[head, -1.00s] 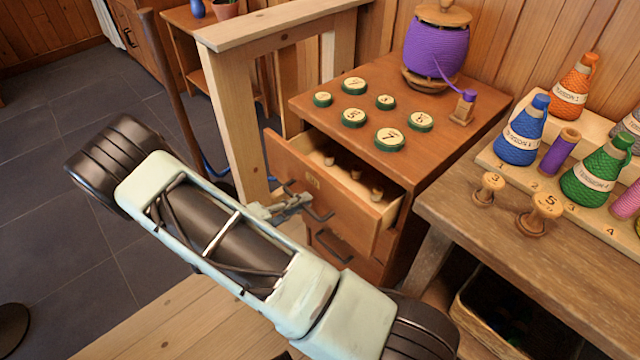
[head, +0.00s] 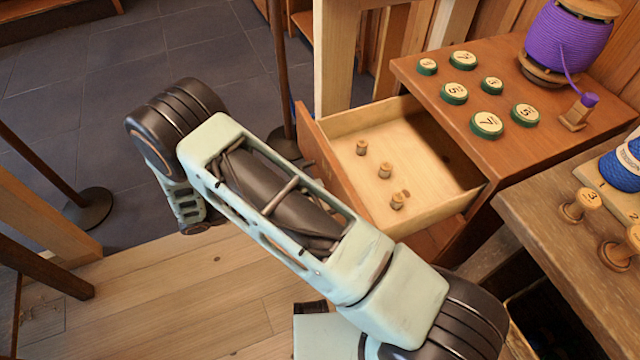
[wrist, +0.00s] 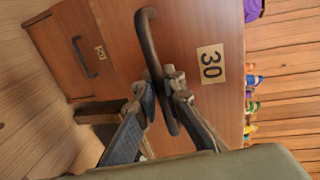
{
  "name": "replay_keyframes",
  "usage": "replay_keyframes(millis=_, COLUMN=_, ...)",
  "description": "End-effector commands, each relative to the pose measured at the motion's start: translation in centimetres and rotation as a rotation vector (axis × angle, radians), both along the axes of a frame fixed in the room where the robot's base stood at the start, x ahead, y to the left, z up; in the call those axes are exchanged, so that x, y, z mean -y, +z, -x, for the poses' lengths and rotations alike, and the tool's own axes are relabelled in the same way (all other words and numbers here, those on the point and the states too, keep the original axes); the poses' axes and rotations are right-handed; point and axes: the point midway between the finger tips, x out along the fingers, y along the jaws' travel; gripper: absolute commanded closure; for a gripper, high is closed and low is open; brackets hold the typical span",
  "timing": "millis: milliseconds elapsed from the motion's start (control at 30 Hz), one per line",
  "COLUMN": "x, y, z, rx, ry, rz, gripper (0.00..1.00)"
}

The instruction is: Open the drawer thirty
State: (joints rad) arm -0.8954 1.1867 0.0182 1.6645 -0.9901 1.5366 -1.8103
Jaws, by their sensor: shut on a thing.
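Drawer thirty (head: 440,165) is pulled well out of the brown cabinet (head: 425,75) in the head view, showing its pale inside. Three small wooden spools stand in it, one of them a far-left spool (head: 361,147). In the wrist view its front bears a "30" label (wrist: 211,64) and a dark bar handle (wrist: 149,38). My gripper (wrist: 163,88) is shut on this handle, one finger on each side. In the head view my arm hides the gripper and the handle.
Green-edged numbered discs (head: 487,124) and a purple thread spool (head: 568,42) stand on the cabinet top. A workbench (head: 560,240) with numbered spools is at the right. A lower drawer (wrist: 88,55) is shut. Wooden floor lies in front.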

Motion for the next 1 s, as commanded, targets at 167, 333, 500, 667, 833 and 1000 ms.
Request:
replay_keyframes(millis=167, x=-0.2, y=0.0, z=0.1, rx=-0.001, ry=0.001, rz=-0.001, gripper=1.00)
replay_keyframes(millis=333, x=-0.2, y=0.0, z=0.0, rx=0.000, ry=0.001, rz=-0.001, gripper=1.00)
replay_keyframes(millis=500, x=-0.1, y=0.0, z=0.0, rx=0.000, ry=0.001, rz=-0.001, gripper=0.76)
replay_keyframes(millis=667, x=-0.1, y=0.0, z=0.0, rx=0.000, ry=0.001, rz=0.000, gripper=0.74)
replay_keyframes(millis=833, x=-0.3, y=0.0, z=0.0, rx=0.000, ry=0.001, rz=0.000, gripper=0.74)
replay_keyframes(millis=1000, x=-2.1, y=0.4, z=0.6, rx=0.001, ry=0.004, rz=-0.002, gripper=0.74)
